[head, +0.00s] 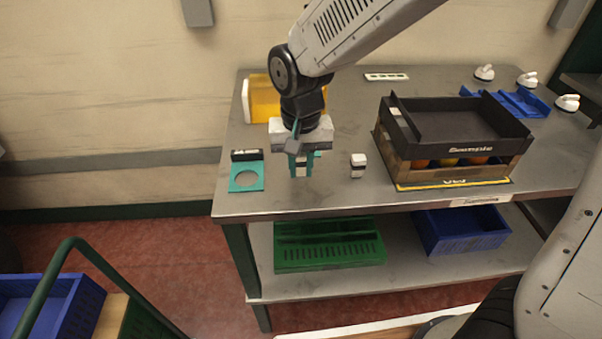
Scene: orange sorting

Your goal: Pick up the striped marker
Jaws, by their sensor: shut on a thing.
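My gripper (301,166) points down over the left part of the grey table, with its teal fingers shut on a small dark-and-white banded thing, which I take for the striped marker (301,169). The fingers hide part of it. I cannot tell whether it touches the tabletop or is held just above it.
A small white block with a dark band (358,166) stands close to the right. A teal plate with a round hole (246,187) lies to the left. A yellow bin (262,98) is behind. A wooden crate (398,167) with a black tray (455,148) on top stands right.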

